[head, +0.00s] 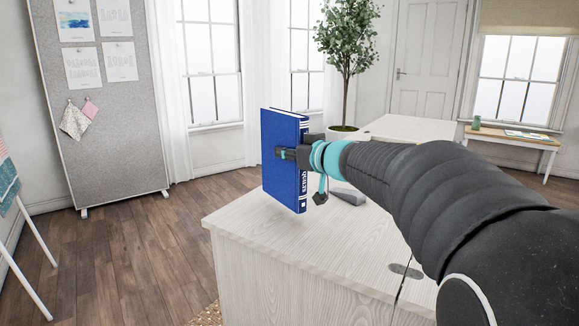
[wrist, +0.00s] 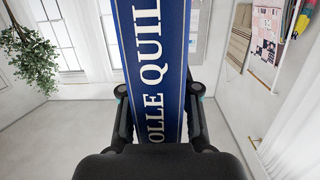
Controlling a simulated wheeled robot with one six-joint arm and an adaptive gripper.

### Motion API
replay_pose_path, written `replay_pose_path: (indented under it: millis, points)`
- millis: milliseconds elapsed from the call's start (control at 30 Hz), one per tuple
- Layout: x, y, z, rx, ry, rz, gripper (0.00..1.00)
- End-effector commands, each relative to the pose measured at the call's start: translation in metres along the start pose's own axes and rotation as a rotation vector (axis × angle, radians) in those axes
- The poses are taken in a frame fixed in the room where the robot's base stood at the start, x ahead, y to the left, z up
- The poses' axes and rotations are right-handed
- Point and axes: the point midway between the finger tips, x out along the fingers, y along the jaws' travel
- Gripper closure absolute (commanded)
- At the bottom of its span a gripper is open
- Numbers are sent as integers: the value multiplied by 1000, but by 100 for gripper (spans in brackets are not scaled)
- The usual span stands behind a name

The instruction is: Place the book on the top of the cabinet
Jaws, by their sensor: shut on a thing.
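The blue book (head: 284,155) is upright in the head view, with its lettered spine toward my arm. In the wrist view, the book's spine (wrist: 153,70) stands between the two fingers of my gripper (wrist: 158,105). The cabinet (head: 300,245) has a pale wood-grain top. The book is at the cabinet's far left part, its lower end overlapping the top in the picture. I cannot tell whether it touches the top.
A dark grey object (head: 348,196) lies on the cabinet top behind my gripper. A potted tree (head: 346,60) stands beyond. A pinboard (head: 100,120) stands at the left. The front left of the cabinet top is clear. A small side table (head: 510,140) stands at the far right.

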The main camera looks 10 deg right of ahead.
Motion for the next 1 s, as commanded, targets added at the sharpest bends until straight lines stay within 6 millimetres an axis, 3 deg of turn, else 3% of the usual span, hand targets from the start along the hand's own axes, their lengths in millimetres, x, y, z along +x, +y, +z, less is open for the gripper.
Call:
replay_pose_path:
  millis: [233,667,700,767,800,1000]
  points:
    - [4,0,31,0,2,0,100]
    - [5,0,35,0,2,0,100]
    - [6,0,38,0,-1,0,64]
    - [5,0,37,0,-1,0,49]
    - [5,0,37,0,-1,0,44]
    - [5,0,37,1,-1,0,44]
